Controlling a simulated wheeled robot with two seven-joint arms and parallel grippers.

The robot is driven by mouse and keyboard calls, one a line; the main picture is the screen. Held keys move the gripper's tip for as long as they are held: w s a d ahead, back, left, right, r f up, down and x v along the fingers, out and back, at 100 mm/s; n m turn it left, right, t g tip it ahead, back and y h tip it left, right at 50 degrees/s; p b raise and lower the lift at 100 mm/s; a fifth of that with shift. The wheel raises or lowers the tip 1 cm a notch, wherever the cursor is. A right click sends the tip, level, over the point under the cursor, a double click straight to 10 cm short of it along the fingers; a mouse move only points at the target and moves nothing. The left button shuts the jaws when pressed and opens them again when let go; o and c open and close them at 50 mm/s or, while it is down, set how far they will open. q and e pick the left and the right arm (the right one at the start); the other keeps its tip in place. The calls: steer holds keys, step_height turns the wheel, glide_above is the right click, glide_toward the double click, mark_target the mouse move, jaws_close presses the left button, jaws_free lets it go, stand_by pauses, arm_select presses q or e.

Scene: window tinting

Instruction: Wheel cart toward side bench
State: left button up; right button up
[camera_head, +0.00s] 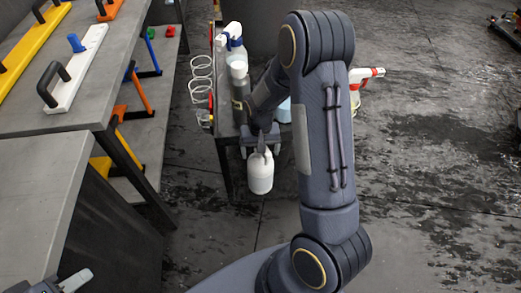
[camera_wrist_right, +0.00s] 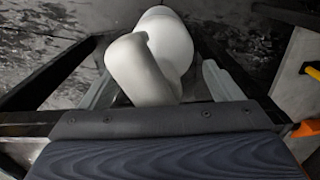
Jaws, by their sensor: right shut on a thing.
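The cart (camera_head: 226,165), a narrow dark-framed stand, is in the middle of the head view beside the bench. No wheels can be made out. My right gripper (camera_head: 262,143) is at its near end, shut on a white jug-like bottle (camera_head: 260,176). In the right wrist view the bottle (camera_wrist_right: 165,45) and its thick handle lie between the two grey fingers of the gripper (camera_wrist_right: 160,85). My right arm hides part of the cart top. The grey side bench (camera_head: 95,115) is at the left. My left gripper (camera_head: 62,284) is cut off at the lower left; its jaws are unclear.
A dark spray bottle (camera_head: 239,90), a white-topped bottle (camera_head: 233,38) and clear rings (camera_head: 200,90) are on or beside the cart. A red-and-white sprayer (camera_head: 366,74) shows behind my arm. Colored handled tools (camera_head: 75,70) lie on the bench. The floor at right (camera_head: 440,150) is open.

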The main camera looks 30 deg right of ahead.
steer(key=shift+w+a+r, duration=0.15)
steer(key=shift+w+a, duration=0.05)
steer(key=o, duration=1.6)
steer(key=shift+o, duration=1.4)
steer(key=shift+a, duration=0.1)
step_height(320, 180, up, 8)
steer(key=shift+f+p, duration=0.1)
steer(key=shift+p, duration=0.65)
steer(key=shift+s, duration=0.1)
